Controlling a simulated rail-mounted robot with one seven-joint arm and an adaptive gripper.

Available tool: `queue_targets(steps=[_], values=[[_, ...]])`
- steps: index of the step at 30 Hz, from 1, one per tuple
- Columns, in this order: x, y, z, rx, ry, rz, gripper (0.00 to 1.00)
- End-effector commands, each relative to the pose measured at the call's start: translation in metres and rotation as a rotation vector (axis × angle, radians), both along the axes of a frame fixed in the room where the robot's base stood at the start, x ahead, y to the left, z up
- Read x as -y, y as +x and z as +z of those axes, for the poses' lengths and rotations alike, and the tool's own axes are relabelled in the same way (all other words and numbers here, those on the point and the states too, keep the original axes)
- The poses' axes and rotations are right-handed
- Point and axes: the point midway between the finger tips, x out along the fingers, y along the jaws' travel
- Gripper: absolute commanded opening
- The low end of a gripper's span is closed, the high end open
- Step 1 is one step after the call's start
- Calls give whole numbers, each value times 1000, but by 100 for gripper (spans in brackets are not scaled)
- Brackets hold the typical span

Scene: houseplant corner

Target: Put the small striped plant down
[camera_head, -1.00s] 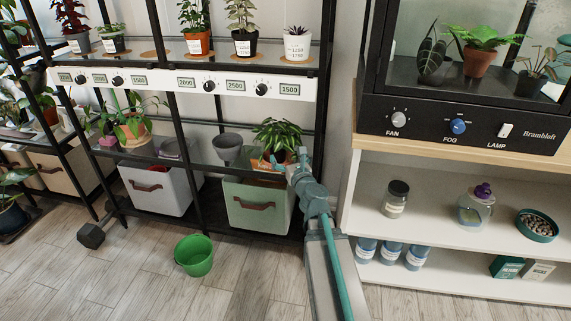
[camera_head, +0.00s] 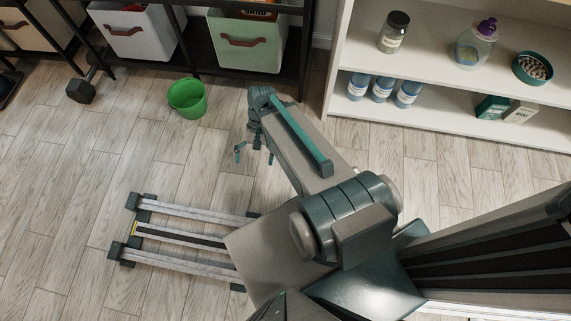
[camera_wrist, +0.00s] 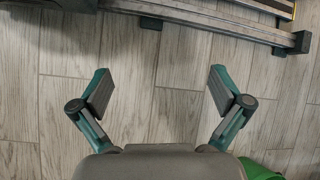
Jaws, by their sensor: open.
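No small striped plant shows in either view now. My gripper (camera_head: 254,156) hangs over the open floor, right of and nearer than the green bucket, in the head view. In the wrist view my gripper (camera_wrist: 160,90) has its two fingers spread wide, with only floor planks between them. It is open and empty.
A green bucket (camera_head: 187,98) stands on the floor; its edge shows in the wrist view (camera_wrist: 259,169). A dumbbell (camera_head: 82,89) lies left of it. Behind are a grey bin (camera_head: 137,32) and a green bin (camera_head: 247,43). A white shelf unit (camera_head: 455,107) stands right. Floor between is clear.

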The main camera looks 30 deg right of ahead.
Motion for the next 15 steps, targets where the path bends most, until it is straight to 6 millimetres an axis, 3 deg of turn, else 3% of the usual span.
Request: queue_targets(steps=[1, 3, 6, 10, 15], values=[[8, -32, -4, -86, -28, 132, 100], [23, -65, -2, -197, -58, 289, 100], [41, -96, 5, -324, -83, 439, 100], [53, -112, 14, -413, -98, 528, 100], [55, -115, 16, -430, -100, 546, 100]])
